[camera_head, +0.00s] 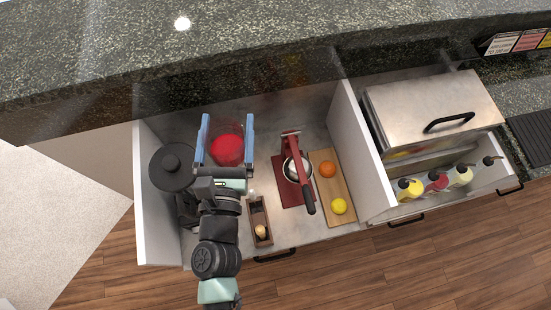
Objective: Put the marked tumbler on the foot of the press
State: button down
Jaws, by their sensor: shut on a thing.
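The marked tumbler (227,145) is a clear glass with a red patch, seen from above. My gripper (227,121) is shut on it, with one blue finger on either side. The glass's height above the counter floor is hard to judge from this view. The press (291,150) is red with a grey metal cup and a long dark-ended handle. It stands to the right of my gripper, apart from the tumbler. Its foot (289,194) is a flat dark red plate, partly covered by the handle and cup.
A wooden board (325,190) with an orange (327,169) and a lemon (339,206) lies right of the press. A narrow wooden box (259,222) stands in front, left of the foot. A black round-topped appliance (171,167) is close on the left. Side walls bound the space.

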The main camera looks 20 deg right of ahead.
aim_at(295, 170)
jog(key=k+l+u, duration=0.55)
jog(key=u, duration=0.15)
jog(key=k+l+u, duration=0.3)
jog(key=k+l, duration=0.1)
jog(key=k, duration=0.3)
jog(key=k+l+u, duration=0.1)
jog(key=k, duration=0.3)
